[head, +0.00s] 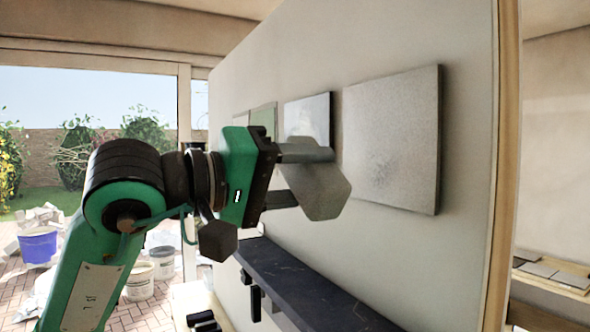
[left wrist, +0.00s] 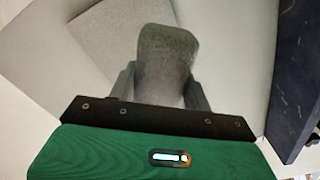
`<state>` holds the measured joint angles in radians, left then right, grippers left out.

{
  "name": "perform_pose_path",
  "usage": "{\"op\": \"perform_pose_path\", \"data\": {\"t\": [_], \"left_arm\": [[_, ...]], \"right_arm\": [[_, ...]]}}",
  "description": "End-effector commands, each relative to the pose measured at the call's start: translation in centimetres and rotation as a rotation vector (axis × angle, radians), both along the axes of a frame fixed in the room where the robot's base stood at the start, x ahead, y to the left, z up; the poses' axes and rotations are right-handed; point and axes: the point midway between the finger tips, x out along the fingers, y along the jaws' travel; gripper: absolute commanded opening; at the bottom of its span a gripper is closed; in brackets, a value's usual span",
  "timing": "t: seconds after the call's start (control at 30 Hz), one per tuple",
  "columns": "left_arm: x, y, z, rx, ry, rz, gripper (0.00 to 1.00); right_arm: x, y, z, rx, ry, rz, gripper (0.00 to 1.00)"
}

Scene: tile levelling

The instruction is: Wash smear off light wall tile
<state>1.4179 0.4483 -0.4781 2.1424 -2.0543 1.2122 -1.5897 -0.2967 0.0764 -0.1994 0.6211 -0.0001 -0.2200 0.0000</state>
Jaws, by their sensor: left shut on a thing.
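The large light grey wall tile (head: 400,135) is mounted on the wall at the right of the head view. A faint, slightly darker mottled smear (head: 388,152) shows near its middle. My left gripper (head: 292,176) is shut on a flat grey pad (head: 322,190) with angled corners, just left of the tile. The pad also shows between the fingers in the left wrist view (left wrist: 166,55), with a grey tile (left wrist: 105,35) behind it. I cannot tell whether the pad touches the wall. My right gripper is not in view.
Smaller tiles hang farther along the wall (head: 455,50): a pale bluish one (head: 308,117) and a green one (head: 264,116). A dark ledge (head: 300,283) juts out below. Buckets (head: 38,245) and rubble stand outside at left. A wooden edge (head: 503,160) ends the wall at right.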

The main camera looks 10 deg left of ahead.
Motion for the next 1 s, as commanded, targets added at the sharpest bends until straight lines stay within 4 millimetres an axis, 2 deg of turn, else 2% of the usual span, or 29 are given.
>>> {"op": "perform_pose_path", "data": {"t": [0.17, 0.6, 1.0], "left_arm": [[0.4, -0.6, 0.1, 0.000, 0.001, -0.008, 0.31], [3.0, -4.1, 0.1, 0.000, 0.002, -0.007, 0.31], [3.6, -4.9, -0.1, 0.001, -0.001, -0.006, 0.31]], "right_arm": [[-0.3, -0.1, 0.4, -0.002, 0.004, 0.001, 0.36], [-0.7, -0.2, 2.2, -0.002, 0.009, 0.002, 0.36], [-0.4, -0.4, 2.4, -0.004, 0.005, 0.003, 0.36]]}}
